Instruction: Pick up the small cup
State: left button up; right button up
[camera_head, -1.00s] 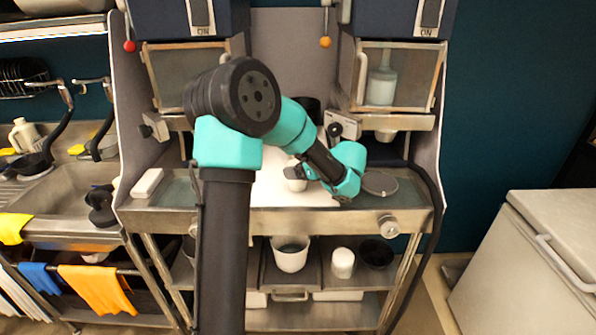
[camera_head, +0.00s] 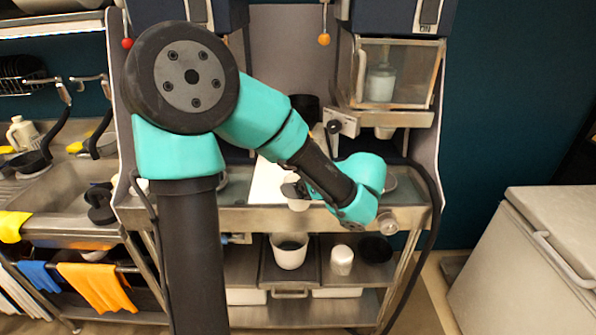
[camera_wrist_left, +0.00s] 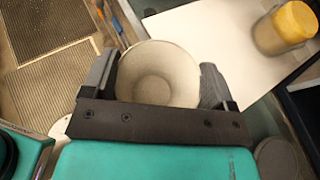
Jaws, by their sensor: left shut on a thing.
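The small cup (camera_head: 298,204) is white and round. It shows from above in the left wrist view (camera_wrist_left: 158,80), with its open mouth facing the camera and its inside looking empty. My left gripper (camera_head: 293,191) is shut on it, with one dark finger on each side of the cup in the left wrist view (camera_wrist_left: 158,84). In the head view the cup is near the front edge of the counter, and my left arm hides part of it. My right gripper is not in view.
A white board (camera_head: 267,182) lies on the metal counter (camera_head: 240,217). A jar with a yellow lid (camera_wrist_left: 286,27) stands on the board. A white bucket (camera_head: 289,252), a white jar (camera_head: 342,261) and a black bowl (camera_head: 375,249) sit on the shelf below. A glass-fronted cabinet (camera_head: 403,75) is above.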

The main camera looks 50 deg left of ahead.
pick_arm(q)
jog(key=shift+s+d, duration=0.45)
jog(key=shift+d, duration=0.1)
jog(key=shift+w, duration=0.1)
